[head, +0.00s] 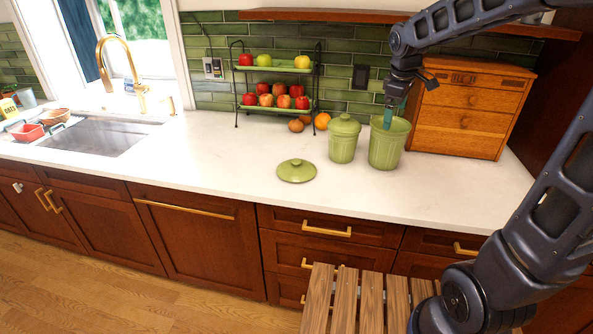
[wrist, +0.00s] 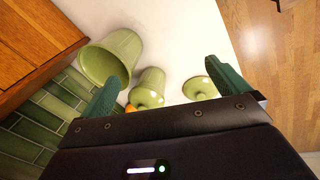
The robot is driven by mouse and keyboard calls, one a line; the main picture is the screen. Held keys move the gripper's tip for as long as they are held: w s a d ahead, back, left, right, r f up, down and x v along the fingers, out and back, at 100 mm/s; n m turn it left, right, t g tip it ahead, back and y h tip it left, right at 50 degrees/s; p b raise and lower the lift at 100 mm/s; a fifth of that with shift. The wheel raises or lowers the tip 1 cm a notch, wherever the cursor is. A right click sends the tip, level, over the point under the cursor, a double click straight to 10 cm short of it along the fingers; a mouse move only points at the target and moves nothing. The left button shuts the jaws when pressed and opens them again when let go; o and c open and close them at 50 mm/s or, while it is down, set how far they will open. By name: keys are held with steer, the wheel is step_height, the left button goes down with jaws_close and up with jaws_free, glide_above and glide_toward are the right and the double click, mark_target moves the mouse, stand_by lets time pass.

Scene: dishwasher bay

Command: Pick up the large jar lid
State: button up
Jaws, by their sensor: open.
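The large jar lid (head: 296,171) is a round green lid with a small knob, lying knob up on the white counter. In the wrist view the lid (wrist: 199,88) is beside the right finger, partly hidden at its edge. The large green jar (head: 387,148) stands uncovered; its open mouth (wrist: 112,58) shows in the wrist view behind the left finger. A smaller green jar (head: 342,141) with its lid on stands between them. My gripper (head: 387,118) points down with teal fingers, seen in front of the large jar's mouth. Its fingers (wrist: 162,71) are apart with nothing between them.
A two-tier rack (head: 277,107) of fruit stands at the back, with loose fruit (head: 322,121) beside it. A wooden drawer box (head: 470,108) is right of the large jar. The sink (head: 90,138) is far left. The counter (head: 215,160) left of the lid is clear.

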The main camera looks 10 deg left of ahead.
steer(key=w+a+f+n+g, duration=0.1)
steer(key=w+a+f+n, duration=0.25)
steer(key=a, duration=0.55)
steer(key=w+a+f+n, duration=0.3)
steer(key=a+f+n, duration=0.1)
steer(key=a, duration=0.4)
steer(key=n+h, duration=0.1)
steer(key=n, duration=0.5)
glide_toward(296, 161)
steer(key=f, duration=0.3)
steer(key=w+f, duration=0.1)
steer(key=f, duration=0.3)
steer(key=d+f, duration=0.1)
steer(key=f, duration=0.2)
steer(key=shift+w+f, duration=0.2)
steer(key=shift+w, duration=0.2)
steer(key=c, duration=1.1)
steer(key=shift+s, duration=0.1)
steer(key=shift+c, duration=0.2)
